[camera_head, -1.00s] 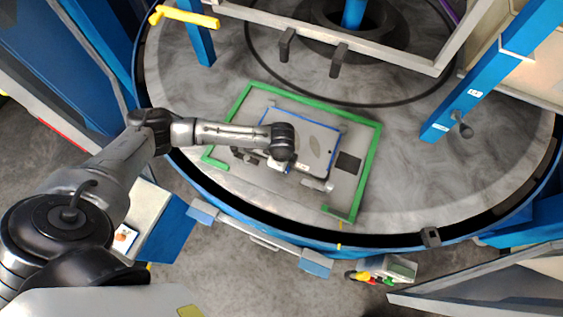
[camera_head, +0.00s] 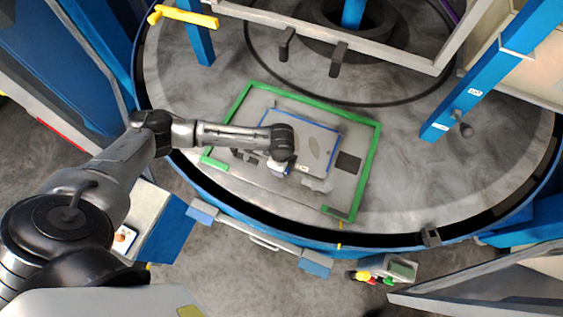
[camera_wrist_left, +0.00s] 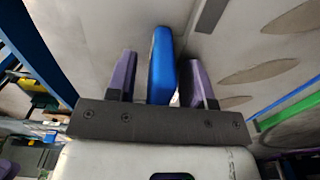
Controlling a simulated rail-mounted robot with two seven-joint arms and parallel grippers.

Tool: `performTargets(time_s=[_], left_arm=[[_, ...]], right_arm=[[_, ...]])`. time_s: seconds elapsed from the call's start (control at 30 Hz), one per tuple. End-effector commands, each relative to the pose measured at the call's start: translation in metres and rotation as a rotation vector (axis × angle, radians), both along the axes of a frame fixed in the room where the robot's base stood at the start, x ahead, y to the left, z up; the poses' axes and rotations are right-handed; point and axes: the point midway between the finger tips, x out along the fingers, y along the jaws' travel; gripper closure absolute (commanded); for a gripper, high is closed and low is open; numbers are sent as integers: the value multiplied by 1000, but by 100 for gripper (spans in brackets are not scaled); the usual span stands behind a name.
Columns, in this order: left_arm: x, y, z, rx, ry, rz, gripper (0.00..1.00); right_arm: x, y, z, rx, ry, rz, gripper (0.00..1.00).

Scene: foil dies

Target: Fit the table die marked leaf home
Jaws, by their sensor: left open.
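The die (camera_head: 322,142), a pale plate with blue edges, lies inside a green frame (camera_head: 373,150) on the round grey table. A dark oval mark, perhaps the leaf, shows on it. My left gripper (camera_head: 280,163) is low over the plate's near left part; the wrist hides its fingers and that part of the plate there. In the left wrist view, its two purple fingers (camera_wrist_left: 161,60) stand apart with a blue upright piece (camera_wrist_left: 161,75) between them. Narrow gaps show on both sides of the piece. Leaf-shaped marks (camera_wrist_left: 293,17) show at the right. My right gripper is not in view.
The round table (camera_head: 440,180) is mostly bare around the green frame. A blue post (camera_head: 465,108) stands at the right and a grey rail (camera_head: 330,45) crosses behind. A yellow handle (camera_head: 185,17) is at the back left. A small box (camera_head: 400,270) sits off the near edge.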

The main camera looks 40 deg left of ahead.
Motion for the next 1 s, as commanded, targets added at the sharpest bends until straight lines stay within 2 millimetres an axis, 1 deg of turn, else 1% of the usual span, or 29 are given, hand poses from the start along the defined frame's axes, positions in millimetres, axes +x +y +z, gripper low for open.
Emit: performTargets(time_s=[0.03, 0.13, 0.23, 0.37, 0.5, 0.7, 0.83, 1.0], left_arm=[[-2, 0, -2, 1, 5, 0, 52], [-1, 0, 2, 0, 3, 0, 52], [0, 0, 12, -1, 2, -1, 52], [0, 0, 36, 0, -2, -1, 52], [0, 0, 65, 0, -3, -1, 52], [0, 0, 101, -1, -3, -1, 52], [0, 0, 119, 0, -2, 0, 52], [0, 0, 133, 1, -2, 0, 52]], right_arm=[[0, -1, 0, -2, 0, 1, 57], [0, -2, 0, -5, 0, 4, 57], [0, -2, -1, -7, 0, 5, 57], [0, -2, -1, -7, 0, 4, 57], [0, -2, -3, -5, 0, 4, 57], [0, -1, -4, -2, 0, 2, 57], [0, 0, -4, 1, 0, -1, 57], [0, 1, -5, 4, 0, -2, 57]])
